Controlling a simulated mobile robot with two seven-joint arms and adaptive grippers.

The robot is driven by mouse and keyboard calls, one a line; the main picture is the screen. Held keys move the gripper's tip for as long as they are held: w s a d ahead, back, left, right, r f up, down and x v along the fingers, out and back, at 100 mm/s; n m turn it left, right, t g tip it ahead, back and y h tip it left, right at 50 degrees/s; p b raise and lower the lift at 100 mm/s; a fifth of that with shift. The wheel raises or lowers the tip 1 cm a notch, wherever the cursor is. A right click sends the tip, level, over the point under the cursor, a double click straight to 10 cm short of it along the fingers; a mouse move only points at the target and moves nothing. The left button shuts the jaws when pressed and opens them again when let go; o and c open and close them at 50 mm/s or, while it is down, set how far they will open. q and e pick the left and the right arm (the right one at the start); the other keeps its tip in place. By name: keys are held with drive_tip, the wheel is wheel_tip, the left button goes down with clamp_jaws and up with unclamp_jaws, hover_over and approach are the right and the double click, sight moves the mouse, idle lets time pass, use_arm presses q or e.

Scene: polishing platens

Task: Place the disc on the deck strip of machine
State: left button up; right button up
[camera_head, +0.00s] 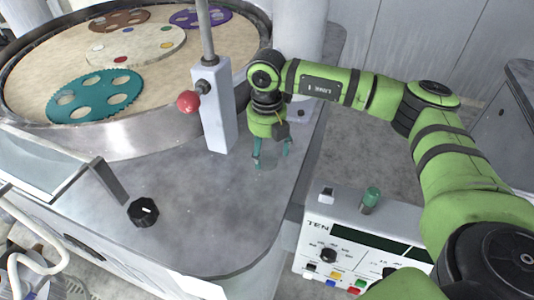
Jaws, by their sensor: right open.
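My right gripper (272,155) points down over the grey deck strip (222,205) of the machine, to the right of the grey post. Its teal fingers are apart. A faint, see-through disc (265,164) seems to lie on the deck strip at the fingertips; its outline is hard to make out, and I cannot tell whether a finger touches it. My left gripper is not in view.
The round platen holds a teal toothed carrier (95,96), a cream one (135,46), a brown one (120,20) and a purple one (201,17). A post (213,110) with a red knob (188,101), a black dial (143,212) and a control box (345,240) stand nearby.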

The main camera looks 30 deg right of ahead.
sight(266, 158)
wheel_tip(266, 158, up, 10)
drive_tip(key=b, duration=0.3)
drive_tip(key=shift+r, duration=0.25)
